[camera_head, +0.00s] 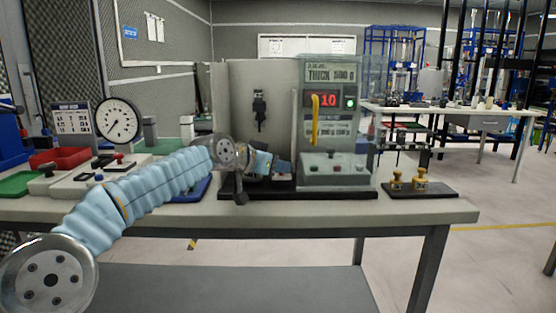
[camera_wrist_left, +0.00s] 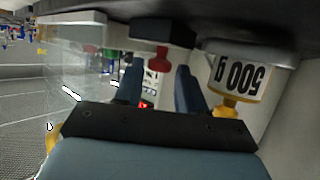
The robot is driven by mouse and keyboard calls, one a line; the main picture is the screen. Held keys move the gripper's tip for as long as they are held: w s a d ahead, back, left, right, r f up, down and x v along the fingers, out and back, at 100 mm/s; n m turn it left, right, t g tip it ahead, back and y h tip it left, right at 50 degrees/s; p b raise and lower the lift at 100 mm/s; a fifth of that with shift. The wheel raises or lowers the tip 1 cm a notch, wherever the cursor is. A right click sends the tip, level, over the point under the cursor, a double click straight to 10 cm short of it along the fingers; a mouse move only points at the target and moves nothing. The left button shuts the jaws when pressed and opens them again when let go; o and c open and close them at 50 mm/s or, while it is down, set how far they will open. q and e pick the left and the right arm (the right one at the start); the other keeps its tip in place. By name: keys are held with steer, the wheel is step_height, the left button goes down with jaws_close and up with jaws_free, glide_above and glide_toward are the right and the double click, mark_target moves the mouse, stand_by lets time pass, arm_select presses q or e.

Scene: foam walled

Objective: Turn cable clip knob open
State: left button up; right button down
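The test station stands on the bench, with a grey panel (camera_head: 228,100) and a black clip-like fitting (camera_head: 259,108) high on it. My left gripper (camera_head: 284,167) is low in front of this panel, beside the base. In the left wrist view, its two blue fingers (camera_wrist_left: 159,90) are apart with no object held. A red knob (camera_wrist_left: 152,68) on a black block (camera_wrist_left: 150,36) shows past the fingertips, roughly in line with the gap. I cannot tell whether the fingers straddle it. My arm hides most of this area in the head view. My right gripper is not seen.
A clear cover with a yellow handle (camera_head: 314,112) stands right of my gripper, over a red display (camera_head: 328,99). Brass weights (camera_head: 420,181) stand right. A dial gauge (camera_head: 117,121) stands left.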

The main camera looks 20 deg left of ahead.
arm_select(q)
steer(key=shift+w+d+f, duration=0.25)
steer(key=shift+w, duration=0.25)
jaws_close()
